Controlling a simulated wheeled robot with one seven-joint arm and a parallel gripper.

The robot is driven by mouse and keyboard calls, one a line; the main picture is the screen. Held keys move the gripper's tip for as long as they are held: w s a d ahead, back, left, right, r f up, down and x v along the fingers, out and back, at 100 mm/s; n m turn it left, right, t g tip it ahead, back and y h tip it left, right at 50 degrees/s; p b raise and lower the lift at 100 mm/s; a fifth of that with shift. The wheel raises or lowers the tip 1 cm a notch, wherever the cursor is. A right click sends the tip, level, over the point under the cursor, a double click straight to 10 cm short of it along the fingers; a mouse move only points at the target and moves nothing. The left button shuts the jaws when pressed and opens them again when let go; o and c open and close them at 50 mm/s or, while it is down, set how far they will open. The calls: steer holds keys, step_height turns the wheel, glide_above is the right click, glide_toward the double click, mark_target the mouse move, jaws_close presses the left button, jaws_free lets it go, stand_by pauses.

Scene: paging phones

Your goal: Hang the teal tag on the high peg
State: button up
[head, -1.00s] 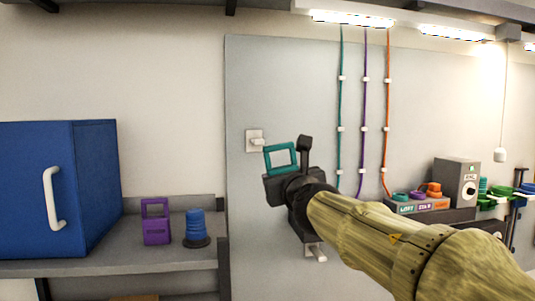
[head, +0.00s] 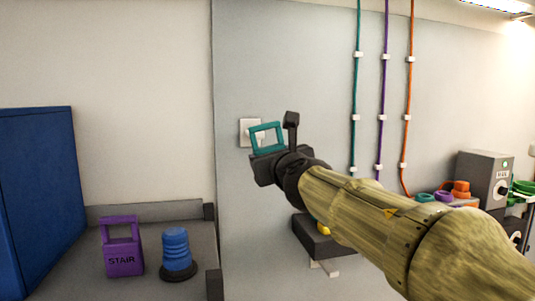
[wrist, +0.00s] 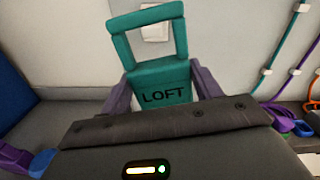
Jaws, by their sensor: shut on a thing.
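The teal tag (head: 265,127) is a square open loop above a solid block. In the wrist view its block (wrist: 163,84) reads LOFT. My gripper (head: 274,153) is shut on the block, with the loop standing up out of the fingers. The high peg (head: 249,132) is on a white plate on the grey wall panel, just behind and left of the loop in the head view. In the wrist view the white plate (wrist: 154,32) shows through the loop. I cannot tell whether the peg's tip is inside the loop.
A purple STAIR tag (head: 123,255) and a blue ribbed spool (head: 177,252) stand on the grey shelf at left, beside a blue cabinet (head: 42,200). A lower peg (head: 324,268) is below my arm. Teal, purple and orange cables (head: 383,90) run down the wall.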

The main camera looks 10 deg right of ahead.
steer(key=shift+w, duration=0.15)
steer(key=shift+w+d+b, duration=0.25)
steer(key=shift+w+b, duration=0.05)
steer(key=shift+w+a+f+b, duration=0.15)
steer(key=shift+w+a+b, duration=0.15)
steer(key=shift+w, duration=0.4)
steer(key=w+f+b, duration=0.1)
steer(key=w+b, duration=0.3)
steer(key=w, duration=0.4)
stand_by(1.0)
steer(key=shift+d+f, duration=0.1)
steer(key=shift+f, duration=0.1)
